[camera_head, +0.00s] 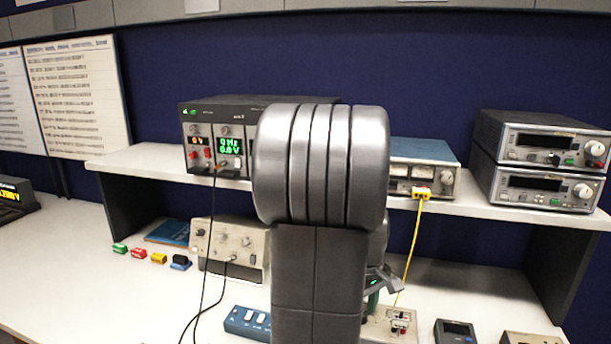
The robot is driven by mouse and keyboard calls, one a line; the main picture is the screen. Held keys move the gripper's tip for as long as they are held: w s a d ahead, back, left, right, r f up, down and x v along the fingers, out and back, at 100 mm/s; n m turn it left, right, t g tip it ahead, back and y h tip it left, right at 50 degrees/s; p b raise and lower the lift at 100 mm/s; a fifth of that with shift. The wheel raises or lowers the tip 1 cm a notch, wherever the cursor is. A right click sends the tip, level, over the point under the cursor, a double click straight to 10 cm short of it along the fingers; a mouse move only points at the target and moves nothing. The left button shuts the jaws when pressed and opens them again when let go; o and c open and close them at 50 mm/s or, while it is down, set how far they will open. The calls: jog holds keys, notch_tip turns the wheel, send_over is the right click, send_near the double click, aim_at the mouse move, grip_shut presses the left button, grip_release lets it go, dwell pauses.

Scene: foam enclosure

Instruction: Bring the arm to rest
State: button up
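My arm (318,220) fills the middle of the head view, with a large rounded grey joint above a straight grey link. A small grey metal part at the right edge of the link looks like part of my gripper (384,279). It is over the bench, just above a small beige box (391,325) with a green part beside it. The rest of the gripper is hidden behind my arm. I cannot tell whether the fingers are open or shut, or touch anything.
A shelf (135,160) carries a dark power supply (200,118), a blue-topped instrument (425,152) and two stacked instruments (550,140). A yellow cable (412,245) hangs down. Colored blocks, a beige instrument (213,240) and a blue box (246,322) stand on the bench.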

jog(key=shift+n+b, duration=0.3)
jog(key=shift+n, duration=1.3)
